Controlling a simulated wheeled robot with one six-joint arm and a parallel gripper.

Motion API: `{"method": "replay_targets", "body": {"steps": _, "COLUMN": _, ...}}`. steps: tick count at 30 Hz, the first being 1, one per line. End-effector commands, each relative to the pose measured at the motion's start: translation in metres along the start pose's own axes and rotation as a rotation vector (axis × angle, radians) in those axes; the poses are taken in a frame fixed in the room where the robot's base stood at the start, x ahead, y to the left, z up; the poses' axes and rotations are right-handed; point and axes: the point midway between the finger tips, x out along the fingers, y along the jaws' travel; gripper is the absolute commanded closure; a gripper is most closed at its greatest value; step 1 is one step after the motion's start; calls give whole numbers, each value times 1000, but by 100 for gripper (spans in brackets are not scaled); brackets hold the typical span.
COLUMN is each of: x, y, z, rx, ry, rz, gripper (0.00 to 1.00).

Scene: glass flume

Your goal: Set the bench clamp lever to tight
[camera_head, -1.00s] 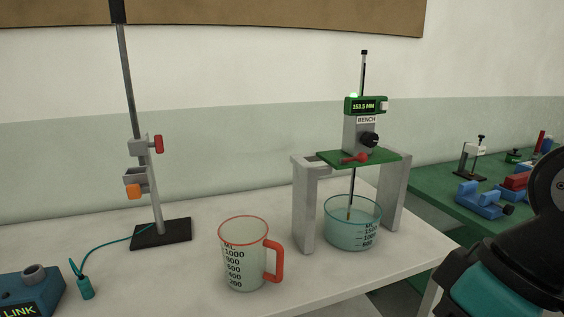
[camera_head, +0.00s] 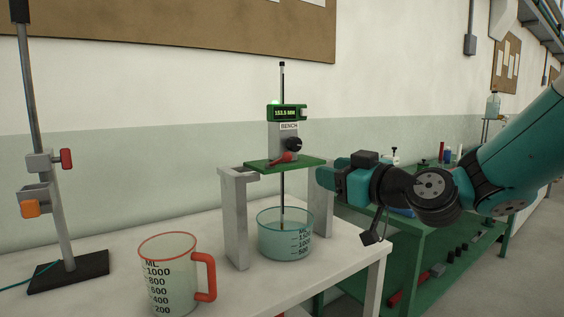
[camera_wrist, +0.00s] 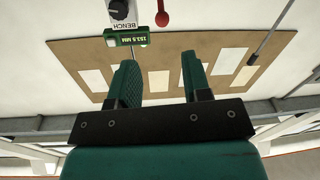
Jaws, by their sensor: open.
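The bench gauge (camera_head: 284,138) is a grey block labelled BENCH with a black knob and a green display reading about 153.5 mm. It stands on a green plate (camera_head: 262,164) across a grey stand. The red clamp lever (camera_head: 282,158) sits low on the block, just above the plate. In the wrist view the red lever (camera_wrist: 162,17) shows at the top edge, beside the black knob. My gripper (camera_wrist: 158,62) is open and empty, its two green fingers apart. In the head view my gripper (camera_head: 322,178) is right of the stand, apart from the lever.
A bowl of liquid (camera_head: 286,236) stands under the stand, with a thin rod reaching into it. A red-handled measuring jug (camera_head: 168,270) stands in front left. A clamp stand (camera_head: 62,225) is at far left. A green bench (camera_head: 425,235) stands behind my arm.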

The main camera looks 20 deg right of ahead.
Motion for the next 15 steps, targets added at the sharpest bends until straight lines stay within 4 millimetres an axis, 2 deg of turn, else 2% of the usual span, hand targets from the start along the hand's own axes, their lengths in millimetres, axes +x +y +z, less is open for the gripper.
{"method": "replay_targets", "body": {"steps": 4, "x": 33, "y": -2, "z": -5, "rx": 2, "ry": -2, "rz": -9, "gripper": 56}}
{"method": "replay_targets", "body": {"steps": 15, "x": 116, "y": -2, "z": -5, "rx": 2, "ry": -2, "rz": -6, "gripper": 56}}
